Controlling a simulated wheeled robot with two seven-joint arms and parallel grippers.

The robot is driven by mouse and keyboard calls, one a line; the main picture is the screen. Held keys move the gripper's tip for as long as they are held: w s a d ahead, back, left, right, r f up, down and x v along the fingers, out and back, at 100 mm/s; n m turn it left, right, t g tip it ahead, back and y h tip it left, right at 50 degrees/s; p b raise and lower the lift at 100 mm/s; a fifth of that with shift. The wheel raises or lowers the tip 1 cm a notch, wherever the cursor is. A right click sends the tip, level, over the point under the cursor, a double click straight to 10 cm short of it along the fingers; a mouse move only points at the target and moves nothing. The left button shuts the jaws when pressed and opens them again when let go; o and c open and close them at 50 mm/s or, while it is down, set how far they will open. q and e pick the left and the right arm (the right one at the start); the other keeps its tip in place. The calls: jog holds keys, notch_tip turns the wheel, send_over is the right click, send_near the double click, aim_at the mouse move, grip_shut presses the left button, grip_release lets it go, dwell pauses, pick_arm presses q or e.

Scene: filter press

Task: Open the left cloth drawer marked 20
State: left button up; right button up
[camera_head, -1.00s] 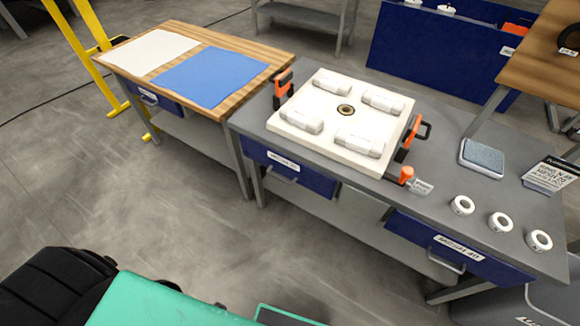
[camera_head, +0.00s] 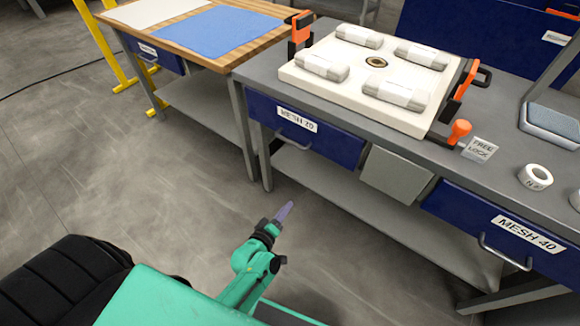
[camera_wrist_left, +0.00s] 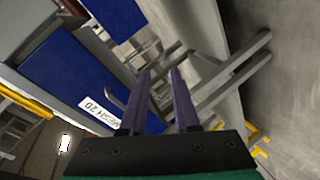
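The left cloth drawer (camera_head: 335,143) has a blue front and a white label reading MESH 20. It is shut under the left end of the grey bench, and its grey bar handle (camera_head: 293,143) is below the label. In the left wrist view the drawer front (camera_wrist_left: 60,75) shows tilted, with its handle (camera_wrist_left: 114,99) beside my fingers. My left gripper (camera_head: 287,208) is in front of and below the drawer, apart from the handle. Its two purple fingers (camera_wrist_left: 160,70) are spread with nothing between them. My right gripper is out of view.
A drawer marked MESH 40 (camera_head: 500,235) is at the bench's right. A white plate (camera_head: 375,65) with several wrapped blocks and orange-ended clamps lies on top. A wooden-topped table (camera_head: 255,42) stands at the left. The floor in front is clear.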

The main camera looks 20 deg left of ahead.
pick_arm(q)
jog(key=w+a+r+n+t+y+b, duration=0.2)
jog(key=w+r+n+t+y+b, duration=0.15)
jog(key=n+b, duration=0.3)
jog(key=n+t, duration=0.2)
jog(key=n, duration=0.1)
send_near(289, 142)
jog(key=shift+y, duration=0.45)
jog(key=x, duration=0.7)
jog(key=b+x, duration=0.1)
jog(key=x, duration=0.2)
jog(key=shift+w+f, duration=0.35)
jog(key=shift+w, duration=0.05)
jog(key=shift+d, duration=0.1)
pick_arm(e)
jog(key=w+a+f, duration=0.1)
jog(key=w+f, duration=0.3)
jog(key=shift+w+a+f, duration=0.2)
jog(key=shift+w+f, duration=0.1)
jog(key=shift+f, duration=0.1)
pick_arm(q)
jog(key=shift+c, duration=0.3)
grip_shut()
